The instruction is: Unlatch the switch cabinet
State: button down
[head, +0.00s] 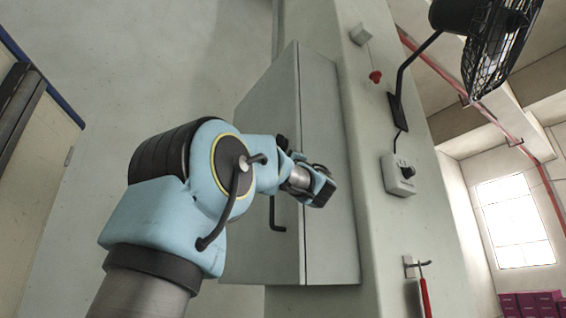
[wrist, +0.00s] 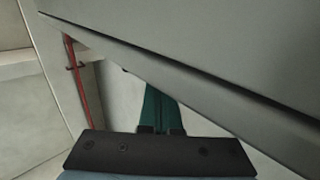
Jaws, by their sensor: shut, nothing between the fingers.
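The switch cabinet (head: 327,120) is a tall grey metal box on a pale column. A dark L-shaped handle (head: 276,217) sits on its left face, low and near the vertical edge. The cabinet looks closed. My gripper (head: 322,192) is shut and empty, in front of the cabinet, to the right of and above the handle in the picture. I cannot tell whether it touches the cabinet. In the wrist view, the gripper's green fingers (wrist: 160,108) are together beside a large grey panel (wrist: 230,60), which covers the upper right. The handle is not visible there.
Right of the cabinet, the column carries a red button (head: 375,77), a grey switch box (head: 398,174) and a fan (head: 490,40) on a bracket. A red-handled item (head: 425,295) hangs below. Purple boxes (head: 532,304) stand far right.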

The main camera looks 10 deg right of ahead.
jog(key=shift+w+a+f+t+b, duration=0.1)
jog(key=shift+w+a+t+b, duration=0.3)
jog(key=shift+w+b, duration=0.6)
jog(key=shift+a, duration=0.1)
jog(key=b+v, duration=0.4)
jog(key=v, duration=0.6)
jog(key=shift+s+f+b, duration=0.2)
jog(key=shift+s+b, duration=0.1)
jog(key=shift+d, duration=0.25)
